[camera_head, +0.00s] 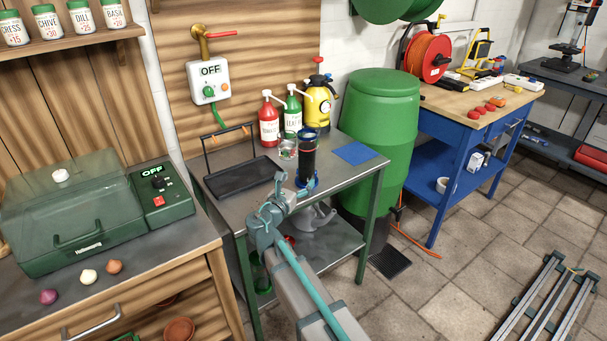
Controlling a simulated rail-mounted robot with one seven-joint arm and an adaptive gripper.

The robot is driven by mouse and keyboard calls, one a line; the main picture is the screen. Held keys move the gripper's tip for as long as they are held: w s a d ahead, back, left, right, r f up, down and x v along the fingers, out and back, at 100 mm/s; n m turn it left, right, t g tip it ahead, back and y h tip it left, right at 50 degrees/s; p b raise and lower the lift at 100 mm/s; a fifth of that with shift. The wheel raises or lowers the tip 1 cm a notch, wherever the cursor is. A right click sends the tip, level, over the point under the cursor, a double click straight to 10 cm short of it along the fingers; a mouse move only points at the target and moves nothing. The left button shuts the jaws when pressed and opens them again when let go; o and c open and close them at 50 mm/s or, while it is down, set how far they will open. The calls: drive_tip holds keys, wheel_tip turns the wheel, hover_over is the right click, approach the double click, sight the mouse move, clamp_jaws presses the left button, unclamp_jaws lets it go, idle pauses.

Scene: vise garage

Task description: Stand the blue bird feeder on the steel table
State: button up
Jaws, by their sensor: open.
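The blue bird feeder (308,158) is a dark, clear-sided tube with a blue cap and a blue base. It is upright over the front part of the steel table (236,207), right of its middle. Its base appears to rest on the tabletop, but my gripper partly hides the contact. My gripper (292,187) is open, low in front of the feeder and slightly left of its base. The fingers are small here, and I cannot tell whether they touch it.
A black tray (240,176) is left of the feeder, with a blue mat (355,153) to its right. Red (269,125) and green (293,113) bottles and a yellow sprayer (320,100) stand behind. A green barrel (383,135) stands beyond the table's right side.

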drive_tip(key=shift+v, duration=2.35)
